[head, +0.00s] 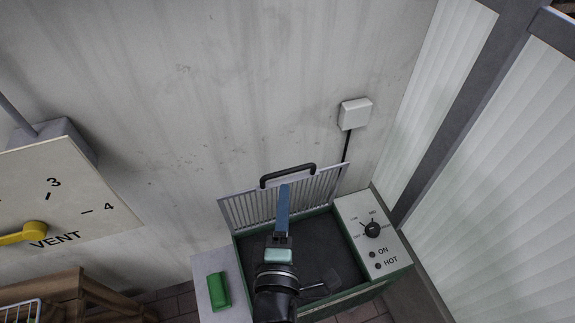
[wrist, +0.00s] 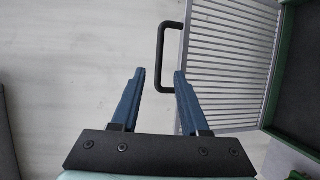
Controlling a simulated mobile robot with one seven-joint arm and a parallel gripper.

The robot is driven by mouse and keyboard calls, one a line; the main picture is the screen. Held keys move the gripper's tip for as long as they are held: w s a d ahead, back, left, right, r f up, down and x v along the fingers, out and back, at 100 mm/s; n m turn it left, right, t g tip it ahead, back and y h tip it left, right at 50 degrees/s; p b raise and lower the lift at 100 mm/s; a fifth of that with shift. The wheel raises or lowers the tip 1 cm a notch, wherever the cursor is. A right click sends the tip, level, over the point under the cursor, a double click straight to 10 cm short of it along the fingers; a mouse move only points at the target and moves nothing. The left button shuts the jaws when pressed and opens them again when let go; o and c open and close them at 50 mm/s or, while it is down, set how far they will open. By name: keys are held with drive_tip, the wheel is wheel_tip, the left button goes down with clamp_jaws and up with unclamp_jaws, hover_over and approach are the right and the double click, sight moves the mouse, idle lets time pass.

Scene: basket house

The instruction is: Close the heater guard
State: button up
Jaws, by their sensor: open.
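The heater guard (head: 238,211) is a light slatted grille with a black handle (head: 288,175) along its top edge. It stands raised at the back of the green heater box (head: 341,258), whose dark inside shows. In the wrist view the grille (wrist: 229,67) is at the right, and its handle (wrist: 163,59) lies just beyond the fingertips. My gripper (wrist: 159,72) is open and empty, with the handle's lower end ahead of the gap between its blue fingers. In the head view my arm covers part of the box and the middle of the guard.
A control panel (head: 381,252) with a black knob is on the heater's right. A green block (head: 218,292) lies on a pale surface at its left. The stained wall (head: 200,110) stands behind, with a white box (head: 355,113). A VENT dial (head: 70,200) is at far left.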

sight(287, 174)
drive_tip(key=w, duration=0.8)
drive_tip(key=shift+w+d+f+p, duration=0.2)
drive_tip(key=shift+d+f+p, duration=0.1)
drive_tip(key=shift+d+p, duration=0.05)
clamp_jaws()
idle(1.0)
